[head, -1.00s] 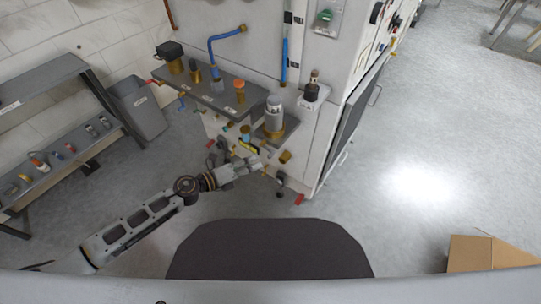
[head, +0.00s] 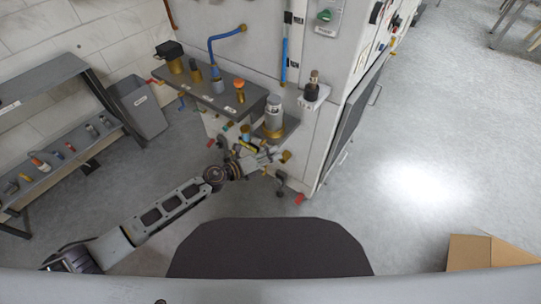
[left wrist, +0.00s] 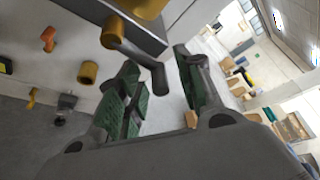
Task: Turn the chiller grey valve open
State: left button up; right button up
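A dark grey bent valve handle (left wrist: 150,62) on a brass fitting shows in the left wrist view. It reaches down from the underside of the panel, and its end lies between my left gripper's fingers. My left gripper (left wrist: 162,82) is open, with green pads on the fingers, and I see a gap on each side of the handle. In the head view my left gripper (head: 270,156) is beside the front lower side of the machine, below the shelf with the fittings. The grey handle cannot be made out clearly there.
The grey shelf (head: 225,97) carries several brass fittings and a blue hose (head: 212,48). An orange handle (left wrist: 48,39) and a brass fitting (left wrist: 88,72) are near the fingers. A grey bin (head: 140,108) and a rack stand left.

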pick_arm(q)
jog(key=shift+w+d, duration=0.1)
pick_arm(e)
jog(key=shift+w+r, duration=0.25)
jog(key=shift+w, duration=0.05)
